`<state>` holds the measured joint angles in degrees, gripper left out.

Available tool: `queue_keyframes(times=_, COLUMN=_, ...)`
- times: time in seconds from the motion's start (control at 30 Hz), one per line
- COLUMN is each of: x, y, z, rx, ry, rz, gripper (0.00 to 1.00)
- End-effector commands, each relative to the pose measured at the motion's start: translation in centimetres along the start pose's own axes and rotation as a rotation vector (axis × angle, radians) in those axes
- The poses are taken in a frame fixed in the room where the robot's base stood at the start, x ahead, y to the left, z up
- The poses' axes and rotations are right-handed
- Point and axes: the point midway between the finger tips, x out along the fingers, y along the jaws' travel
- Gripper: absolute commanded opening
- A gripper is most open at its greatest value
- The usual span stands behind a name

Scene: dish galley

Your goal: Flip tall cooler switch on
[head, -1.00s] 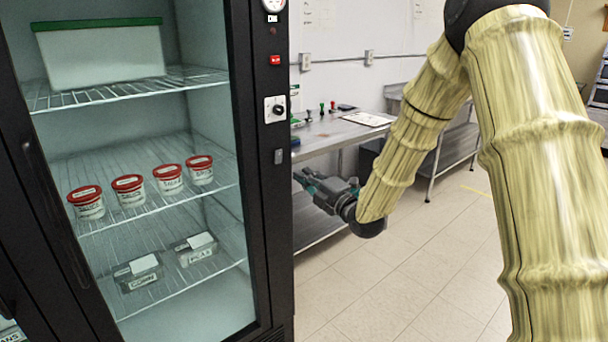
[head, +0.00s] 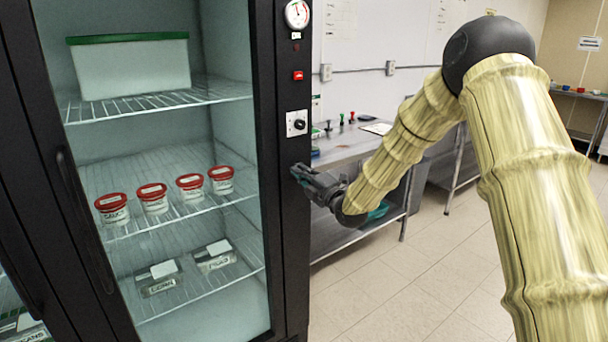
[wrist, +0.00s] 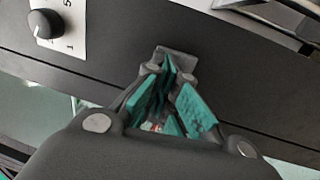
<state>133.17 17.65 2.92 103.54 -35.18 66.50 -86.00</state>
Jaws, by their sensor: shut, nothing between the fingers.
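The tall cooler (head: 293,215) is a black cabinet with a glass door, at left in the head view. Its right-hand frame carries a red rocker switch (head: 298,75) and, below that, a white plate with a black dial knob (head: 297,123). The knob also shows at upper left in the wrist view (wrist: 44,24). My gripper (head: 297,171) is shut and empty, at the frame below the dial. In the wrist view its fingertips (wrist: 174,76) are at a small grey plate (wrist: 177,54) on the black frame. I cannot tell whether they touch it.
Inside the cooler are a green-lidded white bin (head: 132,66), several red-lidded tubs (head: 153,199) and two labelled containers (head: 215,256). A steel table (head: 345,148) stands behind my gripper. Open tiled floor (head: 400,275) lies to the right.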

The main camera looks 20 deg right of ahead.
Motion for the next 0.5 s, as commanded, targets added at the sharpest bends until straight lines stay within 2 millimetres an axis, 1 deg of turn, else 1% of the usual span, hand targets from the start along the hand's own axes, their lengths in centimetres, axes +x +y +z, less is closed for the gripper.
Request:
queue_keyframes(times=0.27, x=0.03, y=0.05, z=-0.03, rx=-0.001, ry=0.001, rz=-0.004, gripper=0.00)
queue_keyframes(times=0.47, x=0.69, y=0.46, z=-0.18, rx=-0.005, ry=0.005, rz=-0.063, gripper=0.00)
queue_keyframes(times=0.5, x=0.62, y=0.12, z=-0.07, rx=-0.002, ry=0.003, rz=-0.072, gripper=0.00)
